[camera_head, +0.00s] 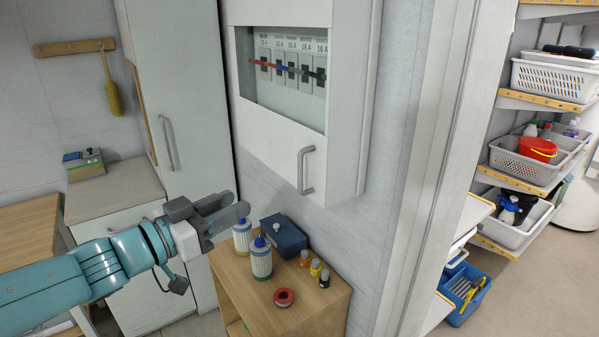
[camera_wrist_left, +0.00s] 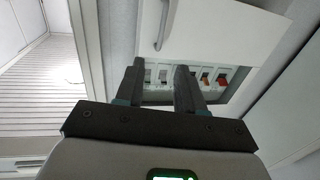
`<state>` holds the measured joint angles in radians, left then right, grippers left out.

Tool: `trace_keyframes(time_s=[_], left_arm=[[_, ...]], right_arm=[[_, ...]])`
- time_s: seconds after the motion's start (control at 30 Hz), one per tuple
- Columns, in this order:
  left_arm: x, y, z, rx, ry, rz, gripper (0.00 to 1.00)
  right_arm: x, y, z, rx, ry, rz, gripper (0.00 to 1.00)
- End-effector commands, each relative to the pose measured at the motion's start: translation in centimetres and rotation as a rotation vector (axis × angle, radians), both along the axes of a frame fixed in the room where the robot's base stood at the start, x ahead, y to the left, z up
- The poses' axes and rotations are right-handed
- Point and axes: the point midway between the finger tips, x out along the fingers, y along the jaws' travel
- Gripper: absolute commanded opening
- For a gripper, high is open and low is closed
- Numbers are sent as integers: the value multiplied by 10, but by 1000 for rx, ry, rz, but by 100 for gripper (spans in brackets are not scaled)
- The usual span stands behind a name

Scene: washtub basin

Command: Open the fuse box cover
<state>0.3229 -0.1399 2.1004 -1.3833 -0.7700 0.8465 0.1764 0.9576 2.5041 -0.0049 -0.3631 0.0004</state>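The white fuse box (camera_head: 352,100) hangs on the wall, upper middle of the head view. Its cover (camera_head: 275,147) appears shut, with a window showing a row of switches (camera_head: 290,68) and a grey bar handle (camera_head: 304,172) at its lower right. In the left wrist view the cover (camera_wrist_left: 215,28) shows at the top, with the handle (camera_wrist_left: 161,27) beyond the fingers and the switches (camera_wrist_left: 205,75) partly behind them. My left gripper (camera_head: 240,208) is open and empty, left of and below the handle, apart from it. My right gripper is out of view.
A wooden stand (camera_head: 255,298) below the box holds white bottles (camera_head: 261,262), a dark blue box (camera_head: 284,236), small jars and a red roll (camera_head: 284,297). A tall cabinet (camera_head: 180,75) stands left. Shelves with baskets (camera_head: 552,80) are at right, beyond a door frame.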

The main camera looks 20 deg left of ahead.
Motion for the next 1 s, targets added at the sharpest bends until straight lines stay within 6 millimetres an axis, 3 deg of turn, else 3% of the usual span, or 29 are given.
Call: trace_keyframes(time_s=[0.17, 0.5, 0.7, 1.0], left_arm=[[22, -12, 0, -2, 2, -2, 38], [99, -50, -1, -2, 3, -4, 38], [133, -66, 0, -2, 3, -2, 38], [150, -73, -1, -1, 2, -1, 38]], right_arm=[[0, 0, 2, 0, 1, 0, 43], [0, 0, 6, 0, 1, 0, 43], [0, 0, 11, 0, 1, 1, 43], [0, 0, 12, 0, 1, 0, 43]])
